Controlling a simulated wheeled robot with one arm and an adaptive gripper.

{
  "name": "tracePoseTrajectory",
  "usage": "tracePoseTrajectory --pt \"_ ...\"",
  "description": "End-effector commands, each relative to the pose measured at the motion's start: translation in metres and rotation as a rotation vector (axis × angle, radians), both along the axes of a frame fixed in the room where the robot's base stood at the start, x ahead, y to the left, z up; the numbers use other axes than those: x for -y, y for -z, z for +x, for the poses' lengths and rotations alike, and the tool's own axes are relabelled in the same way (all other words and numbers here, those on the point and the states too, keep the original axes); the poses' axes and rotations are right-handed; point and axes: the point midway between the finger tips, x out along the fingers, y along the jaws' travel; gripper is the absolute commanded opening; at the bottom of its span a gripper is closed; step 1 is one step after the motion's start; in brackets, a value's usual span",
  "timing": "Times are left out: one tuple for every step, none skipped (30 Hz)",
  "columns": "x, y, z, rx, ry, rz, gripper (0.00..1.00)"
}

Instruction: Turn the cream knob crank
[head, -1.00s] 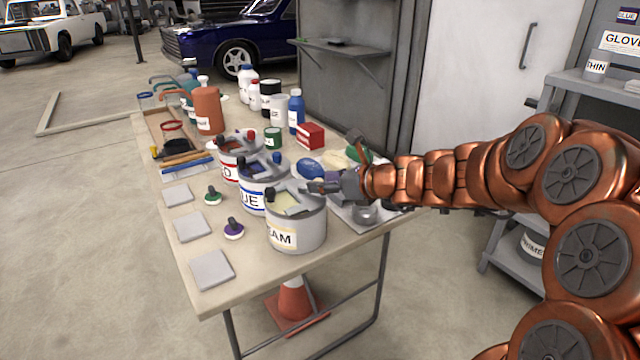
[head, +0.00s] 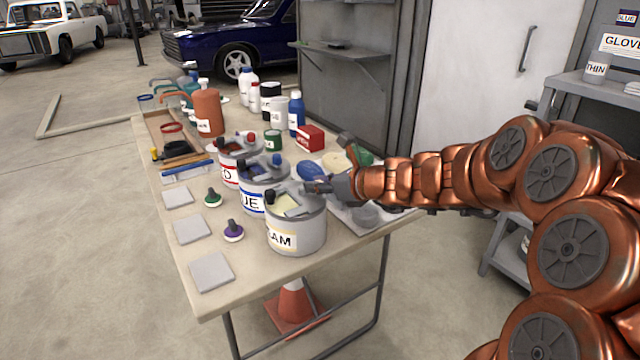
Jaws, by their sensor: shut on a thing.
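The cream can (head: 297,238) is a grey metal can with a label ending in "AM", at the near end of the table. Its top is open, with pale cream paint and a flat grey piece across it. My gripper (head: 309,187) reaches in from the right, just above the far rim of this can. It is shut on the cream knob crank, though its jaws hide the knob itself. How far the crank has turned I cannot tell.
The blue can (head: 251,200) and the red can (head: 229,172) stand close behind, with knobs on top. Green (head: 213,197) and purple (head: 233,231) knobbed pieces and grey tiles (head: 211,272) lie left. A red box (head: 310,138) and bottles stand farther back.

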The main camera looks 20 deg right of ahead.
Motion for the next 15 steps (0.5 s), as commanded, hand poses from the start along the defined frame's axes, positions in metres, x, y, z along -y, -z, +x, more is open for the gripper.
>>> tracePoseTrajectory --pt "0.0001 0.0001 0.0 0.0 0.0 0.0 0.04" --pt "0.0001 0.0001 0.0 0.0 0.0 0.0 0.01" --pt "0.0001 0.0001 0.0 0.0 0.0 0.0 0.0" --pt "0.0001 0.0002 0.0 0.0 0.0 0.0 0.0" --pt "0.0001 0.0002 0.0 0.0 0.0 0.0 0.0" --pt "0.0048 0.0005 0.0002 0.0 0.003 -0.002 0.0" --pt "0.0034 0.0002 0.0001 0.0 0.002 -0.001 0.0" --pt "0.0029 0.0 0.0001 -0.001 0.001 -0.001 0.0" --pt "0.0025 -0.0001 0.0002 -0.001 0.0 -0.001 0.0" --pt "0.0024 -0.0003 0.0004 -0.001 -0.002 0.0 0.0" --pt "0.0022 -0.0005 0.0004 -0.001 -0.004 0.0 0.0" --pt "0.0022 -0.0007 0.0007 -0.002 -0.008 0.0 0.0" --pt "0.0023 -0.0008 0.0009 -0.003 -0.012 0.0 0.0" --pt "0.0023 -0.0011 0.0012 -0.003 -0.018 0.0 0.0" --pt "0.0026 -0.0012 0.0015 -0.004 -0.026 0.0 0.0"
